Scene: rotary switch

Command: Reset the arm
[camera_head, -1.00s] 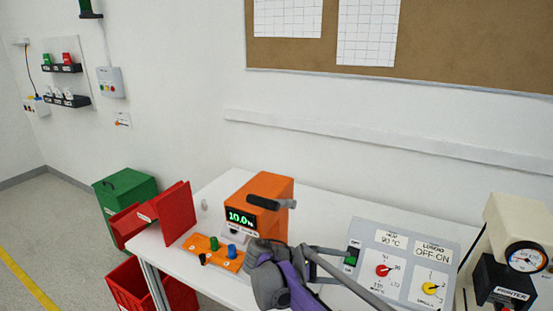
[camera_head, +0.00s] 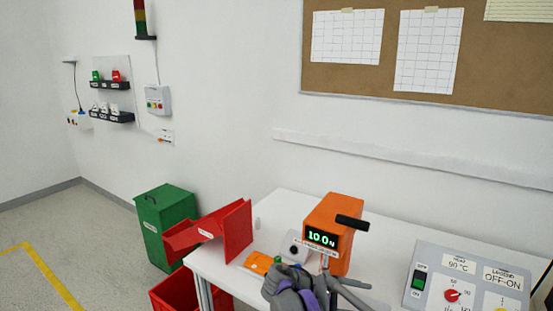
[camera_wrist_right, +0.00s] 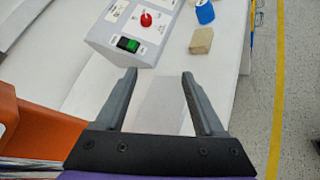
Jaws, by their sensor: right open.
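My right gripper (camera_wrist_right: 159,76) is open in the right wrist view, its two grey fingers apart with nothing between them. The grey and purple arm (camera_head: 290,284) shows at the bottom of the head view, in front of the orange box (camera_head: 333,222). That box has a green lit display and also shows close by at the left of the wrist view (camera_wrist_right: 30,130). A dark bar (camera_head: 353,222) shows at the box's upper right; I cannot tell what it belongs to. My left gripper is not in view.
The control panel (camera_head: 455,283) with its red knob (camera_head: 452,295) stands at the right of the white table (camera_head: 290,204). A tan block (camera_wrist_right: 201,41) and blue object (camera_wrist_right: 205,12) lie beyond the gripper.

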